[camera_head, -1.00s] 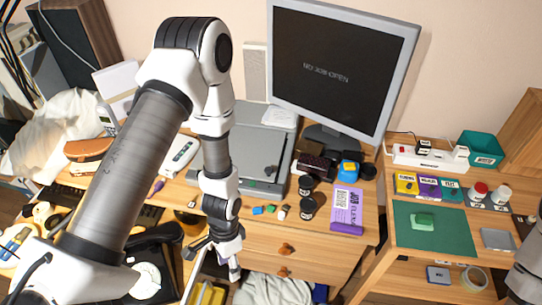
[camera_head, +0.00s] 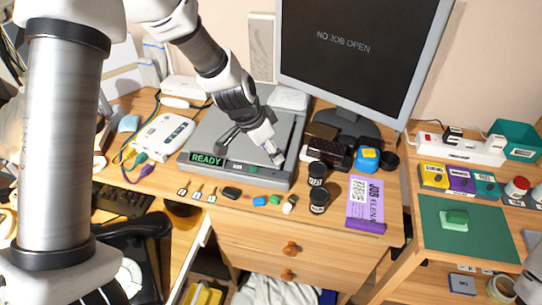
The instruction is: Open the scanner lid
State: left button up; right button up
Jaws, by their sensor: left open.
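The scanner (camera_head: 207,137) is a flat grey box on the desk, in the middle of the head view. Its lid looks shut and lies flat. A green READY display (camera_head: 207,160) is lit on its front edge. My left arm reaches over it from the upper left. My left gripper (camera_head: 250,150) is open and empty over the front part of the lid, with its fingers pointing down. I cannot tell whether the fingertips touch the scanner. My right gripper is out of view; only a pale part of my right arm shows at the right edge.
A monitor (camera_head: 362,50) reading NO JOB OPEN stands behind. A white device (camera_head: 163,136) with cables is on the left. A green mat (camera_head: 470,225) lies on the right table.

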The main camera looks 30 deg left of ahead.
pick_arm(q)
jog(key=shift+d, duration=0.1)
jog(key=shift+f, duration=0.1)
grip_shut()
